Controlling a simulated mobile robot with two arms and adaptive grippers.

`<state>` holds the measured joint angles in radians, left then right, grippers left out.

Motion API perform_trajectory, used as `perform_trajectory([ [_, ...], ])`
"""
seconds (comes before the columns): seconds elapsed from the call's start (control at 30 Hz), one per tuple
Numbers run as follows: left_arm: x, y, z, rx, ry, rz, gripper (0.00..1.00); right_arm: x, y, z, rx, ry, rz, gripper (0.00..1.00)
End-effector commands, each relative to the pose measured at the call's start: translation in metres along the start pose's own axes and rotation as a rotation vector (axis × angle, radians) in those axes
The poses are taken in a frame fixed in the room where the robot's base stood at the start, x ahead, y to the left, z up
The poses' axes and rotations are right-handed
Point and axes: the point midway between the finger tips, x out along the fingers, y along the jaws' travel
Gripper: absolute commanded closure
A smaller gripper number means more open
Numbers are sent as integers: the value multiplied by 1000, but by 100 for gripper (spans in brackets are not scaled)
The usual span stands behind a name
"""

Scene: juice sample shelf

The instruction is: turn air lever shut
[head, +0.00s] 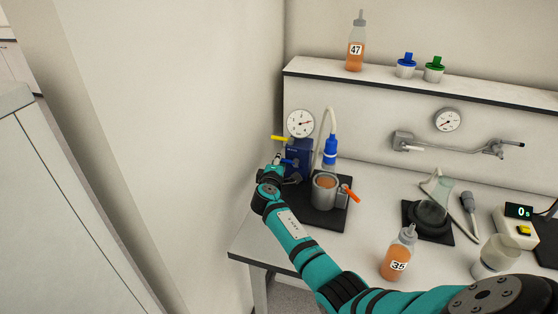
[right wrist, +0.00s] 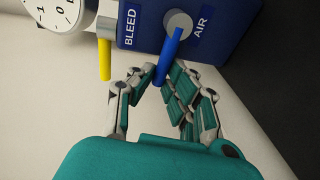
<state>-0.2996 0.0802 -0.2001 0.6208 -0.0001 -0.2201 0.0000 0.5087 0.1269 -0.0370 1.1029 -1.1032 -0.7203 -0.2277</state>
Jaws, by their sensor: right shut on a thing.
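The air lever (right wrist: 170,52) is a blue rod on a round grey hub on the dark blue valve box (right wrist: 205,12), beside the word AIR. In the right wrist view it slants down and slightly left from the hub. My right gripper (right wrist: 158,78) is shut on its free end, with a finger on either side. In the head view my right gripper (head: 284,168) is at the left front of the valve box (head: 299,153), and only a little of the blue lever (head: 288,161) shows. My left gripper is not in view.
The yellow bleed lever (right wrist: 104,58) hangs close by, left of the air lever. A round gauge (head: 300,123) is above the box. A metal cup (head: 324,190) with orange liquid and an orange handle stands right of it. Bottle 35 (head: 396,256) stands near my forearm.

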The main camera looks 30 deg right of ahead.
Motion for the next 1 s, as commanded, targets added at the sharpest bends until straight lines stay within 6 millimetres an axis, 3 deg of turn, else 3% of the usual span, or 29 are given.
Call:
perform_trajectory([
  [0.6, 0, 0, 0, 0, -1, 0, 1, 0, -4, 0, -45, -8, -9, 100],
  [0.63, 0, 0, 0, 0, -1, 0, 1, 0, -4, 0, -45, -8, -9, 86],
  [0.8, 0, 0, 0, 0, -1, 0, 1, 0, -4, 0, -44, -8, -8, 64],
  [1.0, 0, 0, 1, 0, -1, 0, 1, 0, -3, 0, -43, -8, -7, 64],
])
